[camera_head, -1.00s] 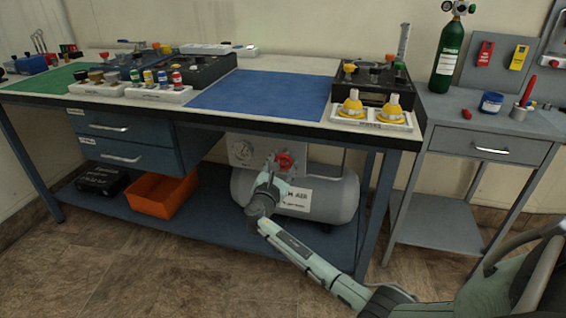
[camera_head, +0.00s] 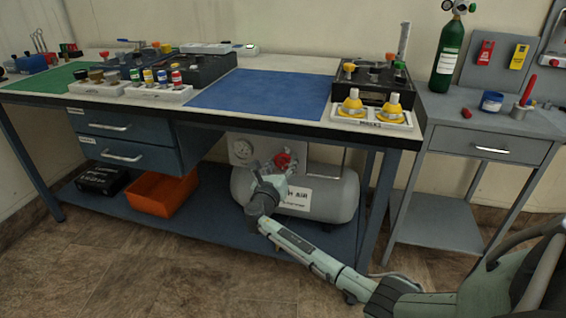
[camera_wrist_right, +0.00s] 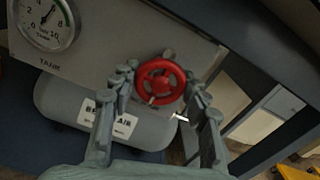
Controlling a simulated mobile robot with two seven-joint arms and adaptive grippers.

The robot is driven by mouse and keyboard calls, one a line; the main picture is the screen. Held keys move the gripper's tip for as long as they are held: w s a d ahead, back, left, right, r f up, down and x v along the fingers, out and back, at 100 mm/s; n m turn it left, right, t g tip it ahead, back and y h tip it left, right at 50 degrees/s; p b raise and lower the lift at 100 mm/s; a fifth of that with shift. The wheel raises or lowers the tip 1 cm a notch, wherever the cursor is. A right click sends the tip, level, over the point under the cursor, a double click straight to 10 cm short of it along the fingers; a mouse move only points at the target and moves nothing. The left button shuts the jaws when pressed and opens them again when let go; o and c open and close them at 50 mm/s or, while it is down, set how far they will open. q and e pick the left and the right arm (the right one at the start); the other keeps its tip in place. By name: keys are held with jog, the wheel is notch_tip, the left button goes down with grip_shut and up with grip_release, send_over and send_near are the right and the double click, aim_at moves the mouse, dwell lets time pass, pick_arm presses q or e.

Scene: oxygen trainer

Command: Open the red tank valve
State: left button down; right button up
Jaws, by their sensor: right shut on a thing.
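The red tank valve (camera_head: 283,159) is a round red handwheel on the panel above the grey air tank (camera_head: 340,190), on the workbench's lower shelf. In the right wrist view the wheel (camera_wrist_right: 161,82) sits between my fingers, with a small pale pointer at its lower edge. My right gripper (camera_head: 272,172) is at the valve and shut on its rim, one finger on each side; it also shows in the right wrist view (camera_wrist_right: 163,85). A round gauge (camera_wrist_right: 44,22) marked TANK is left of the wheel. My left gripper is not in view.
The workbench top (camera_head: 290,65) overhangs the tank. Its blue leg (camera_head: 376,205) stands right of the tank. An orange bin (camera_head: 160,194) and a black case (camera_head: 102,179) sit left on the lower shelf. The floor in front is clear.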

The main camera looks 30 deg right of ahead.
jog(key=shift+f, duration=0.1)
dwell(0.3)
jog(key=o, duration=1.2)
jog(key=shift+c, duration=0.2)
jog(key=v, duration=1.2)
jog(key=x, duration=1.2)
